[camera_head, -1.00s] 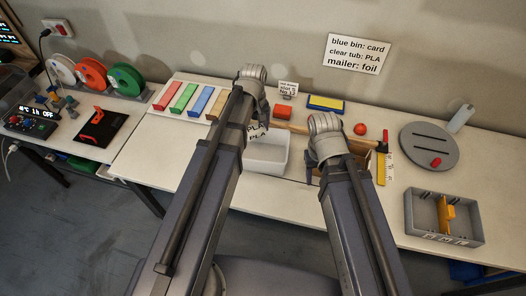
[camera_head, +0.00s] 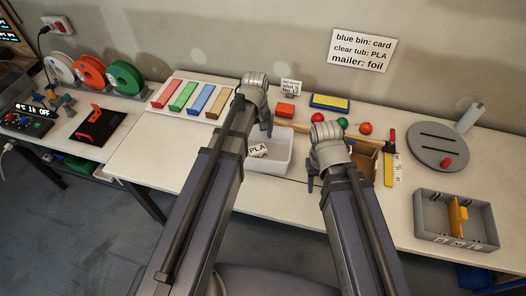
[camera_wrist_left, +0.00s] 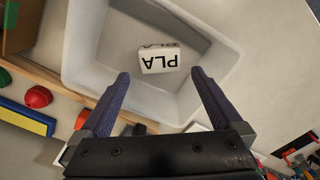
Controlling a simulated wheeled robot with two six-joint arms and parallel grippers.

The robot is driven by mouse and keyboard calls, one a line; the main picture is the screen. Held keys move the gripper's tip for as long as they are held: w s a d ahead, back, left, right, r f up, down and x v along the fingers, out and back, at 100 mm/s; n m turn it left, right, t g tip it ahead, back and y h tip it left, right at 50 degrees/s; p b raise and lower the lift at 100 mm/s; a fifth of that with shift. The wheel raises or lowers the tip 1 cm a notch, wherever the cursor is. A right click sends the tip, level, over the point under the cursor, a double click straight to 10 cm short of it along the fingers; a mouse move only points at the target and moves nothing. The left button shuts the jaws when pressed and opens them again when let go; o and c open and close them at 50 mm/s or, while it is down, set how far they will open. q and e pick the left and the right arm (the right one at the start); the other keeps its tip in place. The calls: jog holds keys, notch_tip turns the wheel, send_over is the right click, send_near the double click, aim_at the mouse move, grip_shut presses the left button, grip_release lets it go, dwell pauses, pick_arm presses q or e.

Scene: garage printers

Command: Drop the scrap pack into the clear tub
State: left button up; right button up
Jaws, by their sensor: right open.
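The scrap pack is a small white block marked PLA (camera_head: 258,150). It lies inside the clear tub (camera_head: 283,165), a whitish translucent open box at the middle of the bench. In the left wrist view the pack (camera_wrist_left: 160,62) is within the walls of the tub (camera_wrist_left: 82,50), beyond my fingertips and apart from them. My left gripper (camera_head: 262,127) is above the tub's back part; in the left wrist view its fingers (camera_wrist_left: 160,76) are spread with nothing between them. My right gripper (camera_head: 313,178) is open, right of the tub, in front of a brown box.
The brown box (camera_head: 366,160) is partly hidden by my right arm. Red and green balls (camera_head: 365,128), an orange block (camera_head: 285,111) and a blue-yellow block (camera_head: 329,103) lie behind. A grey divided tray (camera_head: 427,210) is at right. The bench's left front is clear.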

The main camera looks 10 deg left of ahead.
pick_arm(q)
notch_tip(320, 180, up, 8)
jog(key=p, duration=0.7)
jog(key=shift+p, duration=0.4)
jog(key=shift+f, duration=0.1)
jog(key=s+d+f+m+b, duration=0.2)
jog(key=s+d+m, duration=0.3)
jog(key=s, duration=0.2)
jog(key=s+d+f+m+y+b, duration=0.1)
jog(key=s+d+f+m+b, duration=0.1)
jog(key=s+d+m, duration=0.3)
jog(key=shift+s+d+f+m+b, duration=0.25)
jog(key=shift+s+m, duration=0.25)
jog(key=shift+s, duration=0.7)
jog(key=shift+a, duration=0.1)
